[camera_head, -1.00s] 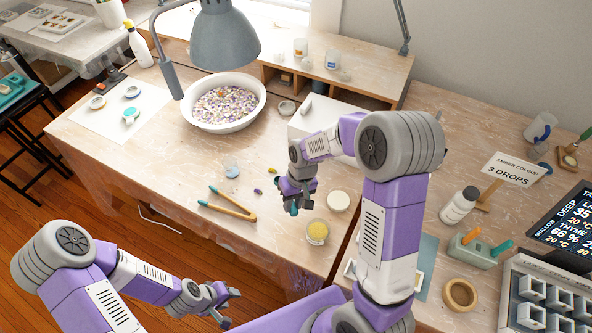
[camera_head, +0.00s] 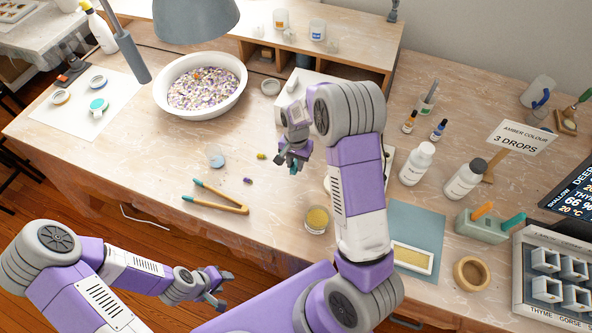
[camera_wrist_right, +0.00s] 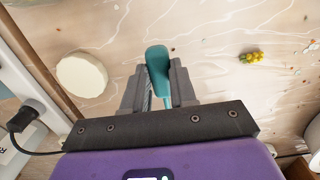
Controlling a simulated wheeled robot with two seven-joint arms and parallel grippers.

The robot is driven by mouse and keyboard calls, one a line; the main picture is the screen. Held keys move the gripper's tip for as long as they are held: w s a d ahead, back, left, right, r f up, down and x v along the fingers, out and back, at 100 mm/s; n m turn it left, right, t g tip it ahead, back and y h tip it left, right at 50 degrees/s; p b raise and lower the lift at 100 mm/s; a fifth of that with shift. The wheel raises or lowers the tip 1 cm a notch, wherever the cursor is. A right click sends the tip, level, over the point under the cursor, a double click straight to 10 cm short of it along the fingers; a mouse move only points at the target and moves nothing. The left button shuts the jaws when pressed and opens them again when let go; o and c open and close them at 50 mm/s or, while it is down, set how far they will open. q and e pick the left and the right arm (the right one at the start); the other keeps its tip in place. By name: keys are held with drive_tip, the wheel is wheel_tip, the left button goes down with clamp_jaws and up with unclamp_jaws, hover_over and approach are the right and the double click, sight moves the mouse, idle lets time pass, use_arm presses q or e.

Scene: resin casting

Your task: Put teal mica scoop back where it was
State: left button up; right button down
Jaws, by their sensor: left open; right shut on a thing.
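The teal scoop (camera_wrist_right: 158,68) is between the fingers of my right gripper (camera_wrist_right: 160,86) in the right wrist view, its rounded teal end pointing away from the wrist. In the head view my right gripper (camera_head: 293,160) is shut on it above the middle of the bench, and a little teal (camera_head: 293,170) shows below the fingers. My left gripper (camera_head: 217,289) is open and empty at the front edge. A grey-green stand (camera_head: 480,228) at the right holds an orange handle (camera_head: 482,210) and another teal handle (camera_head: 513,222).
Teal-tipped tweezers (camera_head: 220,200), a yellow jar (camera_head: 317,220) and a small blue-based cup (camera_head: 216,158) are on the bench. A white bowl (camera_head: 158,100) stands behind, left. Bottles (camera_head: 417,163), a blue mat (camera_head: 425,226) and a tape roll (camera_head: 471,273) are right.

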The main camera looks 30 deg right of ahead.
drive_tip(key=shift+f+b, duration=0.4)
drive_tip(key=shift+f, duration=1.8)
drive_tip(key=shift+f, duration=0.15)
drive_tip(key=c, duration=0.9)
unclamp_jaws()
drive_tip(key=shift+r, duration=0.45)
drive_tip(key=r+p, duration=0.1)
drive_tip(key=r, duration=0.4)
drive_tip(key=r+p, duration=0.1)
drive_tip(key=r, duration=0.5)
drive_tip(key=shift+w+d+r+p, duration=0.2)
drive_tip(key=shift+r+p, duration=0.1)
